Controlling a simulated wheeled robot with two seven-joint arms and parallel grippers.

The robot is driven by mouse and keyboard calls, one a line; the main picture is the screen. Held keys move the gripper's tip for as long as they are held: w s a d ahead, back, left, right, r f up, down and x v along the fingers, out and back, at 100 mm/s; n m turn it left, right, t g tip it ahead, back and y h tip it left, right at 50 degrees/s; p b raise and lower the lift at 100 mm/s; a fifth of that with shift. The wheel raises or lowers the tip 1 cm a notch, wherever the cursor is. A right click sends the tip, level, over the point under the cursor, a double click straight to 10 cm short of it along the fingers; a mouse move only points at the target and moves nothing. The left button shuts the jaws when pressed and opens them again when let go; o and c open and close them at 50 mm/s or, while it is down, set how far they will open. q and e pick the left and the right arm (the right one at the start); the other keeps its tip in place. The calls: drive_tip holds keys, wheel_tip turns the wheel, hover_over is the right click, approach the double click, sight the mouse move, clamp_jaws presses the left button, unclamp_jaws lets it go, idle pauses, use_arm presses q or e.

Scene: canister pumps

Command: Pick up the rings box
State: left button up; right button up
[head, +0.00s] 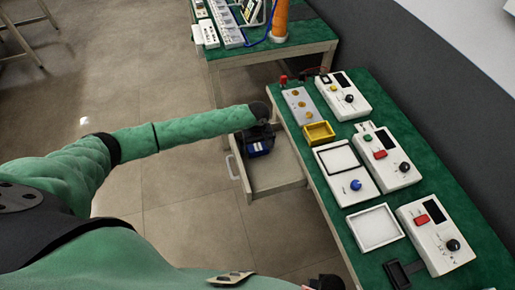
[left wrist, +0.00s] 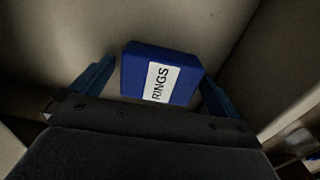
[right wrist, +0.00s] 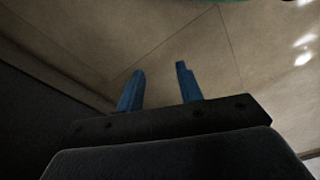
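The rings box (left wrist: 160,74) is a small blue box with a white label reading "RINGS". In the left wrist view it lies in the drawer, between the two blue fingers of my left gripper (left wrist: 152,90), with a gap visible at the left finger. My left gripper also shows in the head view (head: 258,148), reaching down into the open drawer (head: 275,168). There the box is hard to tell from the blue fingers. My right gripper (right wrist: 160,85) is open and empty above the floor.
The drawer is pulled out from under a green-topped bench (head: 355,195) with several white devices, a yellow tray (head: 319,133) and a white tray (head: 375,228). Drawer walls stand close around my left gripper. Another green bench (head: 290,42) stands behind.

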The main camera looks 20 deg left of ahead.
use_arm(q)
drive_tip(key=c, duration=1)
drive_tip(key=shift+r, duration=0.15)
